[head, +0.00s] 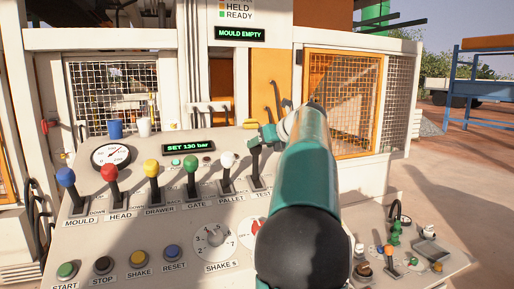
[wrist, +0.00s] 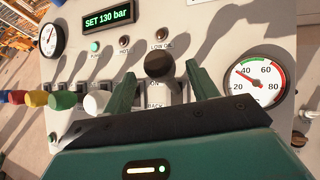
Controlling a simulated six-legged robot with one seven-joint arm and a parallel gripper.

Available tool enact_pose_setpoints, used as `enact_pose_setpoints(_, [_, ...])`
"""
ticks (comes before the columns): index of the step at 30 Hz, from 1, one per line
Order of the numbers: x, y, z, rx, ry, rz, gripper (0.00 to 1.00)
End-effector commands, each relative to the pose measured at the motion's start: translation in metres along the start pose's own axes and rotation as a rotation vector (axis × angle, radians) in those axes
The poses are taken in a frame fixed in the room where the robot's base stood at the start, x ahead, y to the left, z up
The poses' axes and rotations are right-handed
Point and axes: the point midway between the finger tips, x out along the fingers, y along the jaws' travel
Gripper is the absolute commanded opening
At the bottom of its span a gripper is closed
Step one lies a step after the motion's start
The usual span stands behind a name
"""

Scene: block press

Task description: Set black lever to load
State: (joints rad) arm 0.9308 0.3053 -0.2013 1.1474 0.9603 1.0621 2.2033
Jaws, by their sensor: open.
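The black lever stands at the right end of the lever row on the sloped panel. Its round black knob (wrist: 158,65) sits between my two open green fingers in the wrist view, with a gap on both sides. My gripper (wrist: 158,72) is open and empty around the knob. Small labels by the lever are partly hidden in the wrist view; no load mark is readable.
The white-knobbed PALLET lever (head: 227,161) stands close to the left, then the green GATE lever (head: 191,164) and several others. A display (head: 189,147) reads SET 130 bar; another (head: 239,34) reads MOULD EMPTY.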

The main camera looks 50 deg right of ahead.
Motion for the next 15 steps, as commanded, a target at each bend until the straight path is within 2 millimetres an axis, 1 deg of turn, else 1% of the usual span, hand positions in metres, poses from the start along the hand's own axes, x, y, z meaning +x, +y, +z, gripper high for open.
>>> enact_pose_setpoints(1, [-0.014,0.0,0.001,0.0,-0.002,-0.003,0.58])
enact_pose_setpoints(3, [-0.03,-0.001,0.001,-0.001,-0.003,-0.004,0.58])
enact_pose_setpoints(9, [-0.07,-0.001,0.0,-0.001,-0.002,-0.003,0.58])
enact_pose_setpoints(12, [-0.084,0.0,0.0,-0.001,-0.002,-0.003,0.58])
enact_pose_setpoints(15, [-0.091,0.0,0.0,0.0,-0.001,-0.002,0.58])
